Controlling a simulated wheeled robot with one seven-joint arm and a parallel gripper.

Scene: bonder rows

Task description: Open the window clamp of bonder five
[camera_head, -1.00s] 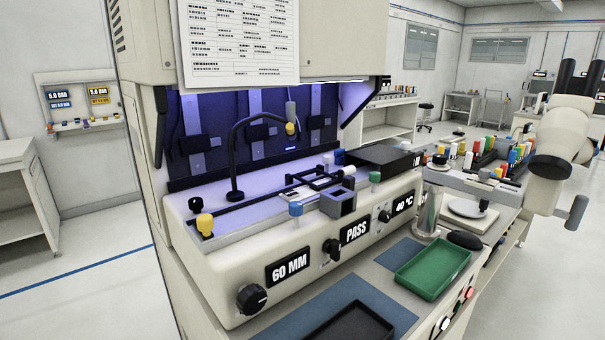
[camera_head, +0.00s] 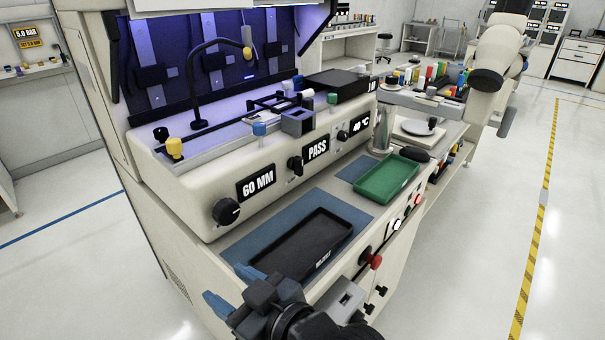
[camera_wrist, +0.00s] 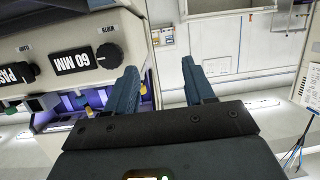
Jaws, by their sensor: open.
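A bonder (camera_head: 180,200) with a cream front panel stands at the left and centre of the head view. No bonder number is readable on it. A black frame (camera_head: 275,100) lies on its lit work deck and may be the window clamp; I cannot tell whether it is open. A grey square block (camera_head: 297,122) sits at the deck's front. My gripper (camera_head: 230,287) is low in the head view, in front of the bonder's near end and apart from it. Its blue fingers are spread and empty, as the wrist view (camera_wrist: 158,70) also shows.
A black tray (camera_head: 300,245) and a green tray (camera_head: 387,180) lie on the front shelf. Knobs (camera_head: 226,211) stick out of the panel. A curved lamp arm (camera_head: 192,85) rises over the deck. A red button (camera_head: 375,262) projects from the front edge. The floor at right is clear.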

